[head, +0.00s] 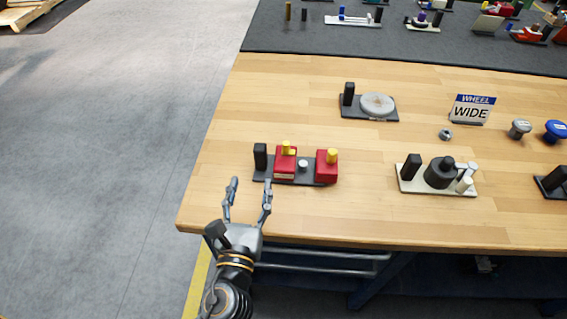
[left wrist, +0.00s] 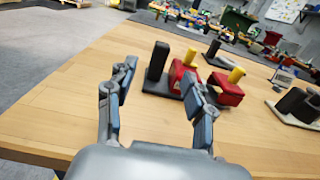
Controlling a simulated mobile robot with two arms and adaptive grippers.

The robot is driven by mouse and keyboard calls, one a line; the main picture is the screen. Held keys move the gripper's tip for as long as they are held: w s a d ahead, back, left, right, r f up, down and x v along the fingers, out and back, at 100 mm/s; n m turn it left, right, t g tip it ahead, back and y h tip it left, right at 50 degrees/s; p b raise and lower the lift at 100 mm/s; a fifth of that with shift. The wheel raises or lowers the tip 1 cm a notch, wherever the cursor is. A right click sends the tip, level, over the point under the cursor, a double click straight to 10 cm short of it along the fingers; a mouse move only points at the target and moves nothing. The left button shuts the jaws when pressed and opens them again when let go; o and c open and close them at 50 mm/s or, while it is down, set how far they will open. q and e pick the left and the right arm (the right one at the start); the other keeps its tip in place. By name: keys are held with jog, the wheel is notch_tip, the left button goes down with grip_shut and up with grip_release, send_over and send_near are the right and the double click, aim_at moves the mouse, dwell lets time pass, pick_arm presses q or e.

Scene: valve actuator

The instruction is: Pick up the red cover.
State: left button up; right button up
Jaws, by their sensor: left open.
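Two red pieces with yellow knobs sit on one dark base plate (head: 307,179) near the table's front left; I cannot tell which is the cover. The left red piece (head: 285,166) stands beside a black post (head: 260,156); the right red piece (head: 326,171) is at the plate's right end. My left gripper (head: 251,190) is open and empty, at the table's front edge, in front and left of the plate. My right gripper is not in view.
A grey disc on a plate (head: 377,104) stands behind. A light plate (head: 433,187) with black and white parts is to the right. A "WHEEL WIDE" sign (head: 472,110) and several knobs stand further right. The wood left of the black post is clear.

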aim_at(259, 156)
pick_arm(q)
jog(key=shift+w+d, duration=0.1)
jog(key=shift+d, duration=0.05)
jog(key=w, duration=0.5)
jog(key=shift+w, duration=0.2)
jog(key=shift+w+f, duration=0.25)
jog(key=shift+w, duration=1.3)
jog(key=shift+w+f, duration=0.2)
jog(key=shift+w, duration=1.3)
jog(key=shift+s, duration=0.1)
jog(key=shift+c, duration=0.4)
jog(key=shift+r, duration=0.1)
grip_shut()
